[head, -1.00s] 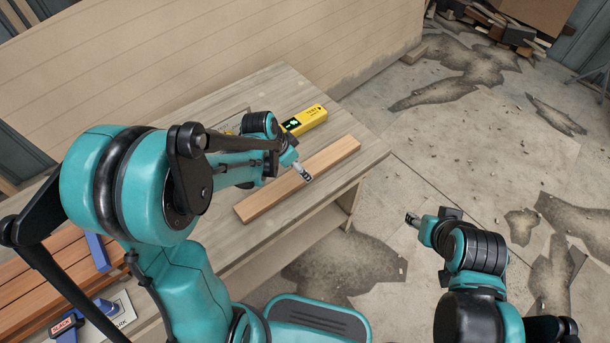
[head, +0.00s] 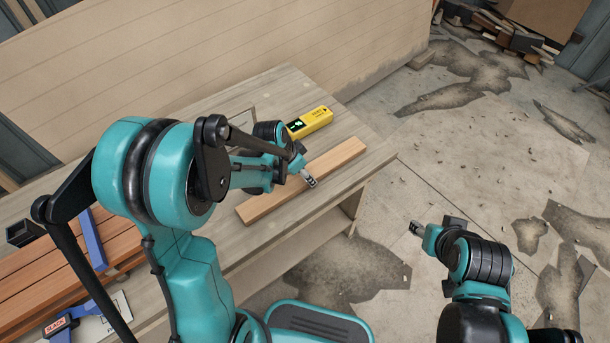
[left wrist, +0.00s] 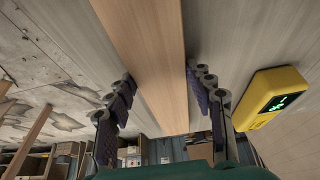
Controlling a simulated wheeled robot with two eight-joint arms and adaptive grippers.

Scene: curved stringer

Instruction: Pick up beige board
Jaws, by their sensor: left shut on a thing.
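The beige board (head: 272,206) is a long light-brown plank lying on the workbench (head: 231,254), slanting from lower left to upper right. My left gripper (head: 309,181) is at the board's near edge, around its middle. The finger contact is partly hidden in the head view. My right gripper (head: 415,228) hangs over the floor to the right of the bench, away from the board; its fingers are too small to read.
A yellow level (head: 318,118) with a green display lies just behind the board; it also shows in the left wrist view (left wrist: 262,95). A large pale panel (head: 230,60) stands behind the bench. Reddish planks with a blue clamp (head: 93,240) lie at the left.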

